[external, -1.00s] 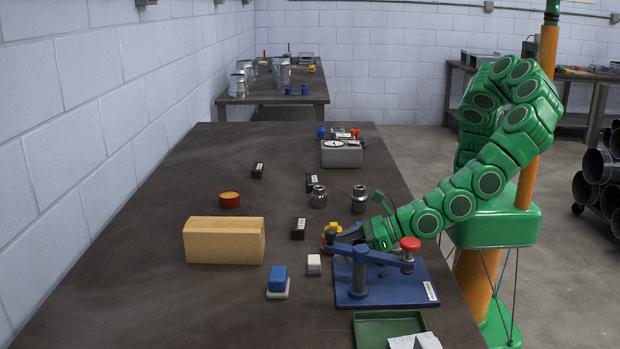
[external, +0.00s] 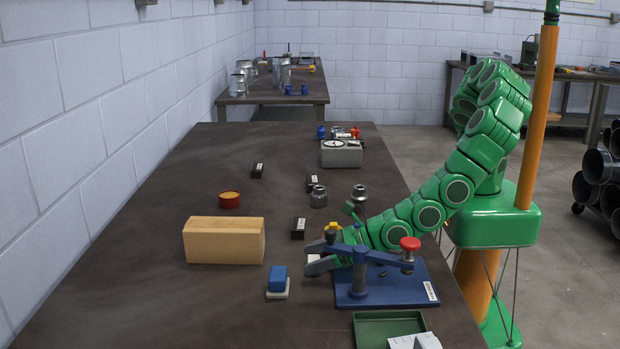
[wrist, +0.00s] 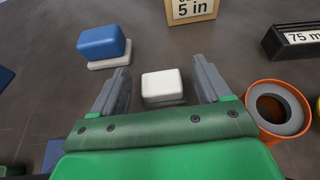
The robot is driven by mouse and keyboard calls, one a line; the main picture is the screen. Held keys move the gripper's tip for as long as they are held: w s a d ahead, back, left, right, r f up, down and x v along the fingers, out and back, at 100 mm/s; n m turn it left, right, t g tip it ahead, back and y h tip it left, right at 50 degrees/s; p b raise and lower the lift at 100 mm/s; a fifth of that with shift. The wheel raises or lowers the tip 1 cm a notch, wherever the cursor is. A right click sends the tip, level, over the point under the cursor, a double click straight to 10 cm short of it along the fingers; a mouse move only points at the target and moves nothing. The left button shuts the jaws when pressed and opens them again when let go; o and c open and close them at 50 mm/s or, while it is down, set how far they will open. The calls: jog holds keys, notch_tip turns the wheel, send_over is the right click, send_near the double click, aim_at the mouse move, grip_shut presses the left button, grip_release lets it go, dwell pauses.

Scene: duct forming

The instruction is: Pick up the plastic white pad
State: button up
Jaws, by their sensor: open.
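The plastic white pad (wrist: 162,86) is a small white block on the dark table, between the two grey fingers of my gripper (wrist: 160,64) in the wrist view. The fingers are open, with a gap on each side of the pad. In the external view my gripper (external: 310,257) is low over the table, and its fingers hide most or all of the pad. A blue block on a white base (wrist: 103,45) lies just beyond the left finger; it also shows in the external view (external: 278,277).
A blue clamp fixture (external: 385,285) stands close to my wrist, with a green tray (external: 375,330) in front of it. A wooden block (external: 222,241) and black label block (external: 298,229) lie nearby. An orange ring (wrist: 278,105) is right of the fingers. The table's left side is clear.

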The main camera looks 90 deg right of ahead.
jog(key=shift+c, duration=0.4)
jog(key=c, duration=1)
jog(key=shift+o, duration=0.2)
